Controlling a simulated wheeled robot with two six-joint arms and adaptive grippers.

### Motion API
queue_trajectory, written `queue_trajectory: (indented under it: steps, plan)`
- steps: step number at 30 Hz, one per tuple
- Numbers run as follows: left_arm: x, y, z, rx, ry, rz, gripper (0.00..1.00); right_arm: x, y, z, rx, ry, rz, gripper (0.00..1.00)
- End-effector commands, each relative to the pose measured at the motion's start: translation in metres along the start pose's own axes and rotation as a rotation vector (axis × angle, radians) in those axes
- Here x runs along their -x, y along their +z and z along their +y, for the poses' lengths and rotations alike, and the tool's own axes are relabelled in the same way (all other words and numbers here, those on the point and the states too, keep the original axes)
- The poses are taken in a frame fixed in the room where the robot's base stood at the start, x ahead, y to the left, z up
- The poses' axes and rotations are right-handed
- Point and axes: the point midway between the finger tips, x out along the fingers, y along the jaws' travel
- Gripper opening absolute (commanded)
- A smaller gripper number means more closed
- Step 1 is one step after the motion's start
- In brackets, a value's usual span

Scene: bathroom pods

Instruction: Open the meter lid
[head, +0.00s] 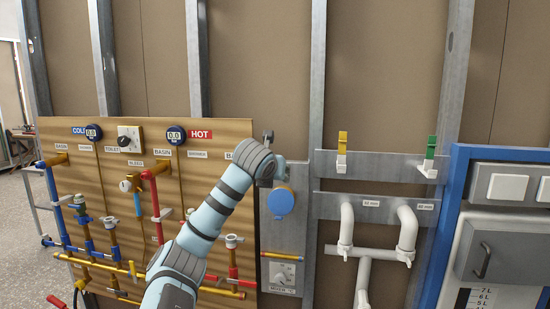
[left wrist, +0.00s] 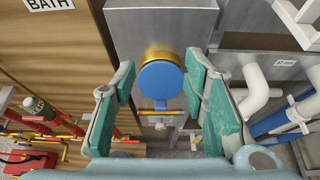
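The meter lid is a round blue disc (head: 280,202) on a grey metal panel right of the wooden board. It also shows in the left wrist view (left wrist: 160,80), with a brass rim (left wrist: 158,54) behind its upper edge and a small blue tab (left wrist: 161,104) below. The lid lies over the meter's face, which is hidden. My left gripper (left wrist: 160,78) is open, its teal fingers on either side of the lid in that view, with visible gaps. Whether a finger touches it cannot be told. In the head view the left fingers are largely hidden at the arm's end. My right gripper is not in view.
A mixer fitting (head: 283,276) sits below the lid. White pipes (head: 374,245) and yellow and green valves (head: 342,139) are to the right. The wooden board (head: 215,135) at left carries gauges and coloured pipes. A blue-framed unit (head: 437,232) stands far right.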

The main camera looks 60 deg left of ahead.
Motion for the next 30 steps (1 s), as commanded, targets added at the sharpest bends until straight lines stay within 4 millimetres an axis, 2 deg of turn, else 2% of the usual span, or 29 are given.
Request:
queue_trajectory:
  steps: [6, 10, 30]
  plan:
    - [0.018, 0.04, -0.002, 0.005, -0.008, 0.002, 0.4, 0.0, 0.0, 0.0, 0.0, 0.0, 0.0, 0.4]
    - [0.024, 0.052, -0.001, 0.002, -0.004, 0.003, 0.4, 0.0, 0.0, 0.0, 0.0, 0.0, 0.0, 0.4]
    - [0.024, 0.054, -0.001, 0.002, -0.002, 0.004, 0.4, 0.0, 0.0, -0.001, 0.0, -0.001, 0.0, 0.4]
